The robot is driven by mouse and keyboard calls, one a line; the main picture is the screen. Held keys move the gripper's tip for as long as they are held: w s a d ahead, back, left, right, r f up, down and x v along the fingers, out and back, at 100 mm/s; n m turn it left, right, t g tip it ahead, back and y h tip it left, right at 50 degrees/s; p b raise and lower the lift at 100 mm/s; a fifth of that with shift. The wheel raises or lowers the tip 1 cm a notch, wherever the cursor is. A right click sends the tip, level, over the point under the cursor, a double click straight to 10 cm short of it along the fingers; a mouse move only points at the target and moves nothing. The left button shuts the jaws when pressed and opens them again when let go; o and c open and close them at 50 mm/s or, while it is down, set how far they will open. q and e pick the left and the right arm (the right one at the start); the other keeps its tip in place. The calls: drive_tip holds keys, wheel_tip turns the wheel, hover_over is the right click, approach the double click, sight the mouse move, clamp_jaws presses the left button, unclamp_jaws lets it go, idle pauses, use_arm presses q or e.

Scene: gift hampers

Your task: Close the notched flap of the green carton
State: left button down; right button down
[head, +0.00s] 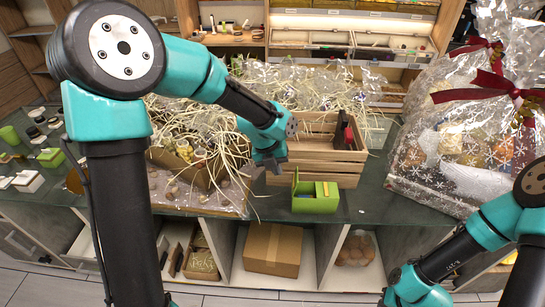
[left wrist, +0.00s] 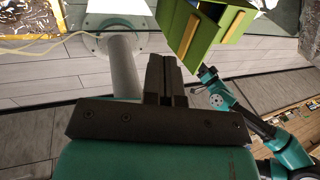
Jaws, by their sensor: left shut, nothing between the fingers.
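The green carton (head: 316,203) stands on the dark counter in front of the wooden crate. A green flap stands up at its left side, and tan-yellow panels show at its top. In the left wrist view the carton (left wrist: 233,28) is at the upper right; I cannot make out which flap has the notch. My left gripper (head: 272,166) is shut and empty, above and to the left of the carton, apart from it. Its closed fingers (left wrist: 164,72) show in the left wrist view. My right arm is low at the right; its gripper (left wrist: 207,74) is small and unclear.
A slatted wooden crate (head: 318,160) stands right behind the carton. A hamper with straw (head: 200,150) is at the left, its strands reaching near my left gripper. A wrapped gift hamper (head: 450,150) stands at the right. The counter's front edge is close before the carton.

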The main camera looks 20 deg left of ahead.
sight(295, 181)
use_arm(q)
drive_tip(key=shift+w+d+f, duration=0.2)
drive_tip(key=shift+d+f, duration=0.05)
drive_tip(key=shift+d, duration=0.4)
drive_tip(key=shift+w+d+f, duration=0.2)
drive_tip(key=shift+w+d, duration=0.05)
drive_tip(key=shift+d, duration=0.45)
drive_tip(key=shift+w+d+f, duration=0.2)
drive_tip(key=shift+d+f, duration=0.05)
drive_tip(key=shift+d, duration=0.4)
drive_tip(key=shift+d, duration=0.1)
